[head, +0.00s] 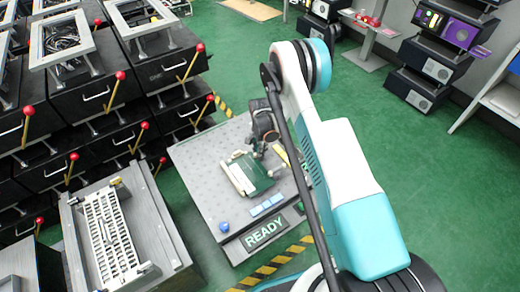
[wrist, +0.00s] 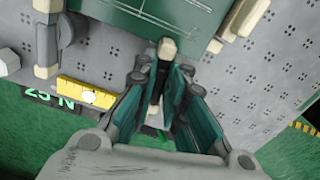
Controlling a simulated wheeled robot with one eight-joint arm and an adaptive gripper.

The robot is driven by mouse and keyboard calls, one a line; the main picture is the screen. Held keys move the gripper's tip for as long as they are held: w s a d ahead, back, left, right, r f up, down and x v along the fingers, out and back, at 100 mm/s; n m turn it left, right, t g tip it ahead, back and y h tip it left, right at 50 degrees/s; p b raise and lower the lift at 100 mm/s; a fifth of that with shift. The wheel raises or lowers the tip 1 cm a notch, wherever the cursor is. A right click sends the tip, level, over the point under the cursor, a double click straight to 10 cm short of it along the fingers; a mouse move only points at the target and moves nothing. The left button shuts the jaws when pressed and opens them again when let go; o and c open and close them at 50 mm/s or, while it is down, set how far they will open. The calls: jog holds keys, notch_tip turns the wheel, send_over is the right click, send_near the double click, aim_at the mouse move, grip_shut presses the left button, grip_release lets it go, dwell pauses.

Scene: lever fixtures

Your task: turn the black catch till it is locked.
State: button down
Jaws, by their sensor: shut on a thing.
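My gripper (wrist: 163,72) shows in the wrist view with its two teal-lined fingers on either side of a narrow dark bar, which I take for the black catch (wrist: 157,84). A cream block (wrist: 166,48) sits at the bar's far end, by the edge of a green housing (wrist: 135,20). The fingers hide much of the catch, and its angle is hard to tell. In the head view my gripper (head: 265,128) is low over the grey perforated table, just behind the green housing (head: 250,172). The catch cannot be made out there.
A yellow strip (wrist: 85,95) lies left of my gripper. The table (head: 205,160) carries a blue knob (head: 224,227), blue buttons (head: 267,204) and a READY sign (head: 264,233) at its front. Black cabinets with red-knobbed levers (head: 120,75) stand to the left.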

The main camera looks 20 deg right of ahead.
jog(key=shift+m, duration=0.9)
jog(key=c, duration=1.6)
grip_release()
jog(key=shift+c, duration=0.2)
jog(key=shift+r, duration=0.1)
notch_tip(320, 180, up, 12)
